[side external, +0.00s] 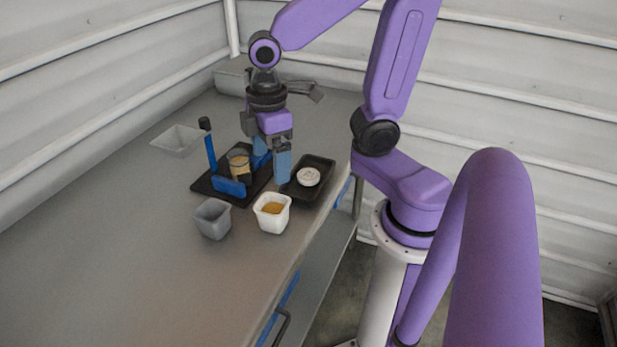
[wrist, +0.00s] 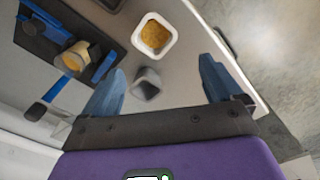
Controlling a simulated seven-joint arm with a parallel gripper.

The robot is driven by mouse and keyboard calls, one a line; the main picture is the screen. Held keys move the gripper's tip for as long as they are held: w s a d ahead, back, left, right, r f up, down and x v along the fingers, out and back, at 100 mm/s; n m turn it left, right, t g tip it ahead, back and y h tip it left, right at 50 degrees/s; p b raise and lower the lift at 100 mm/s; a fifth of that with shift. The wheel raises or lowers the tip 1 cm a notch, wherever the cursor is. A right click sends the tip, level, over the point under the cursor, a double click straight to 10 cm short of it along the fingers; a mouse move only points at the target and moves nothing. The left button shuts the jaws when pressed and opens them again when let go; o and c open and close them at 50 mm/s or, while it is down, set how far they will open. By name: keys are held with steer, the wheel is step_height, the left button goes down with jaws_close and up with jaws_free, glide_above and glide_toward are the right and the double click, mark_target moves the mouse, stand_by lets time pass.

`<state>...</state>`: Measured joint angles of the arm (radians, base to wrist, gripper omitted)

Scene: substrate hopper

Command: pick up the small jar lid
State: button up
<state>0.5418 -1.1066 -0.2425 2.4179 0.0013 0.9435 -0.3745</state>
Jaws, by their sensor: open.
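A small round white piece, which looks like the jar lid (side external: 308,177), lies flat in a black tray (side external: 325,168) near the right edge of the bench. My gripper (side external: 272,172) is above the bench, to the left of the lid in the side view, with its blue fingers pointing down. In the wrist view the fingers (wrist: 160,82) are spread apart with nothing held between them. The lid does not show in the wrist view. A glass jar (side external: 239,163) with yellowish contents stands on a black base with blue parts, partly behind my gripper; it also shows in the wrist view (wrist: 75,57).
A white cup with orange-yellow contents (side external: 272,212) and a grey cup (side external: 212,218) stand at the front. A blue post with a black knob (side external: 207,140) rises from the black base (side external: 207,185). A pale tray (side external: 177,141) lies at the left. The bench's near left is clear.

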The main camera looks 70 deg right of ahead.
steer(key=w+d+m, duration=0.2)
steer(key=w+d, duration=0.2)
steer(key=w, duration=0.2)
steer(key=r+m, duration=0.2)
steer(key=m, duration=0.1)
glide_above(308, 174)
steer(key=f, duration=1.2)
steer(key=shift+d+f, duration=0.2)
steer(key=shift+f, duration=0.1)
steer(key=f, duration=0.3)
steer(key=shift+a+f, duration=0.2)
steer(key=shift+a, duration=0.1)
steer(key=shift+d+f, duration=0.1)
steer(key=shift+f, duration=0.75)
